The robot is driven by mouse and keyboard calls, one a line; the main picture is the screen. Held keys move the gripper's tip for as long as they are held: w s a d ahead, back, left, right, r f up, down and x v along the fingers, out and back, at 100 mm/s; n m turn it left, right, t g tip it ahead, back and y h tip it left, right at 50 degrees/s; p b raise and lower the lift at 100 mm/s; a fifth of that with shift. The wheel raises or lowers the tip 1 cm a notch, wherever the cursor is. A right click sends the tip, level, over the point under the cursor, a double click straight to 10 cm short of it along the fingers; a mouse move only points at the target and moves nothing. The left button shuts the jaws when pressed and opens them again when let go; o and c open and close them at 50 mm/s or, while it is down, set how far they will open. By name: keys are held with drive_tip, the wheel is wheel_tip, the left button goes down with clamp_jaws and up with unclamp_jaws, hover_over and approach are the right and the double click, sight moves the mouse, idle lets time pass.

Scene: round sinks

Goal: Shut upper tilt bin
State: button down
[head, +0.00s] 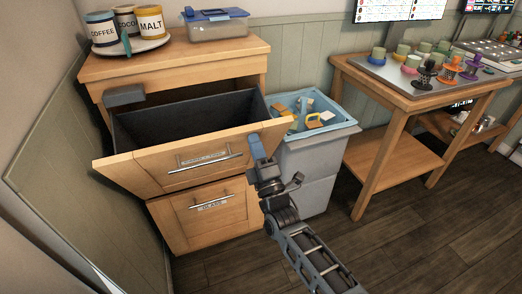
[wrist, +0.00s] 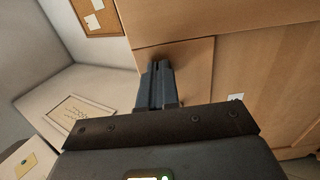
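The upper tilt bin (head: 140,170) is open. Its wooden front leans outward from the cabinet (head: 180,67) and its dark inner box shows empty. A bar handle and a label are on the front. My gripper (head: 256,147) is at the right end of the bin front, close to its upper right corner; I cannot tell if it touches. In the wrist view my gripper (wrist: 156,72) has its two blue-grey fingers together with nothing between them. Wooden panels (wrist: 190,60) lie just beyond the fingertips.
The lower bin (head: 205,215) is closed. A grey-blue waste bin (head: 320,150) with items in it stands right of the cabinet, close to my gripper. Canisters on a tray (head: 132,48) and a lidded box (head: 216,24) are on top. A wooden table (head: 420,100) stands farther right.

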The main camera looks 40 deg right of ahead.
drive_tip(key=w+d+r+g+p, duration=0.25)
drive_tip(key=w+r+p, duration=0.3)
drive_tip(key=w, duration=0.35)
drive_tip(key=g+y, duration=0.1)
drive_tip(key=g, duration=0.1)
approach(235, 93)
drive_tip(key=w+r, duration=0.4)
drive_tip(key=shift+w+d+f, duration=0.1)
drive_tip(key=shift+w+f, duration=0.05)
drive_tip(key=shift+w, duration=0.7)
drive_tip(key=shift+s, duration=0.2)
